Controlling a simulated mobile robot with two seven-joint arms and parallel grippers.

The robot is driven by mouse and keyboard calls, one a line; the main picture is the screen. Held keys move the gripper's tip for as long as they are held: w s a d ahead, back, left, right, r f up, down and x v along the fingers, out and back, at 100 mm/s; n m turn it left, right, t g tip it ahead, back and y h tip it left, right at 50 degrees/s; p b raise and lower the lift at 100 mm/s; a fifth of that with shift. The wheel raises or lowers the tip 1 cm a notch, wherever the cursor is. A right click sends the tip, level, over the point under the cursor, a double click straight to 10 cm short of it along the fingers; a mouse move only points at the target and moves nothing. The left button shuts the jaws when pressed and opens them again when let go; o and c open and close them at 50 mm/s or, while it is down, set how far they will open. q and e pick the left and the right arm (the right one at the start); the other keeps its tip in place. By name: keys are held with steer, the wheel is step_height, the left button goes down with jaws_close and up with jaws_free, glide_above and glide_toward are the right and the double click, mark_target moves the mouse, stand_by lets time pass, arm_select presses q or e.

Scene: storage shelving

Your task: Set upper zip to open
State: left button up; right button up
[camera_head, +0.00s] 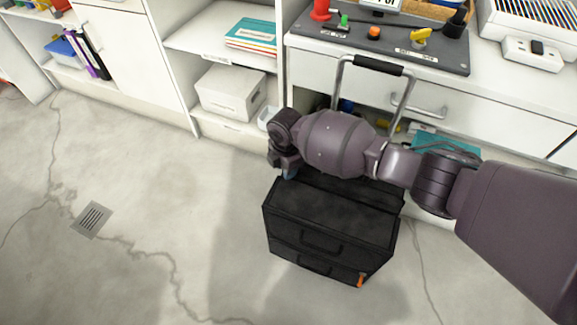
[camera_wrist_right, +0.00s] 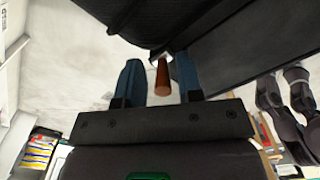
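A black suitcase (camera_head: 325,218) stands on the floor with its handle raised. An orange zip pull (camera_head: 361,280) hangs at its lower right corner in the head view. My right arm comes in from the right over the suitcase, and its gripper (camera_head: 290,173) is at the suitcase's upper left corner, mostly hidden by the wrist. In the right wrist view, the gripper's two blue fingers (camera_wrist_right: 158,80) are apart. An orange-brown zip pull (camera_wrist_right: 162,78) is between them, with a visible gap on each side. The dark suitcase (camera_wrist_right: 240,45) fills the upper right there. My left gripper is not in view.
White shelving with a storage box (camera_head: 232,92) and a drawer counter (camera_head: 350,62) stand close behind the suitcase. A control panel (camera_head: 385,45) sits on the counter. The floor left of the suitcase is clear, with a flat drain grate (camera_head: 92,220).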

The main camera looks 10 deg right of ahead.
steer(key=shift+a, duration=0.1)
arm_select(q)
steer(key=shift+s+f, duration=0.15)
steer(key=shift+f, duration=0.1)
arm_select(e)
steer(key=shift+w+r, duration=0.1)
steer(key=shift+r, duration=0.35)
arm_select(q)
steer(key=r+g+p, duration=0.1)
steer(key=p, duration=0.3)
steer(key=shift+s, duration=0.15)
arm_select(e)
step_height(320, 180, up, 10)
steer(key=shift+f, duration=0.1)
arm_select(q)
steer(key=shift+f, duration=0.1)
